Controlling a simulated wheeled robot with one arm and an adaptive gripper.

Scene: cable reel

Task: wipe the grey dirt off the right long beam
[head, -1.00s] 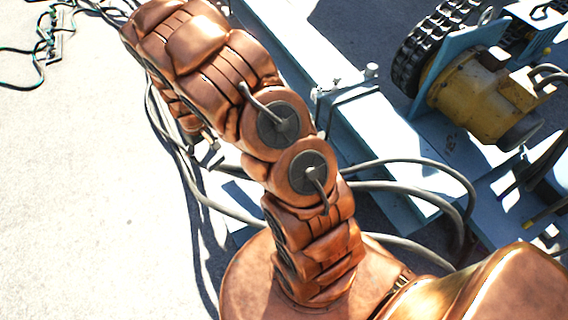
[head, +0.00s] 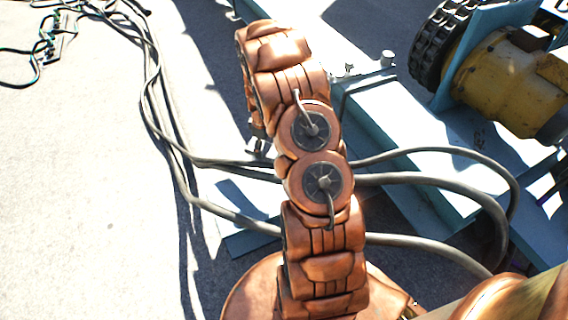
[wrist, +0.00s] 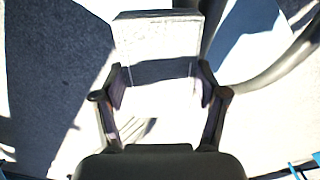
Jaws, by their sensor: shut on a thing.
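In the wrist view my gripper (wrist: 161,84) is shut on a pale block (wrist: 158,38) with a dark band across it. The block juts out past the fingertips. A bright, pale surface lies behind it; I cannot tell whether the block touches it. In the head view a long light-blue beam (head: 400,125) runs diagonally from the top middle to the lower right, right of my arm. My arm covers part of the structure, and my gripper is not clearly visible there. I cannot make out grey dirt apart from shadows.
A yellow motor (head: 510,80) with a black chain wheel (head: 438,45) stands at the upper right. Thick grey cables (head: 455,185) loop across the beam and around my arm. More cables lie on the pale ground at the left, which is otherwise open.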

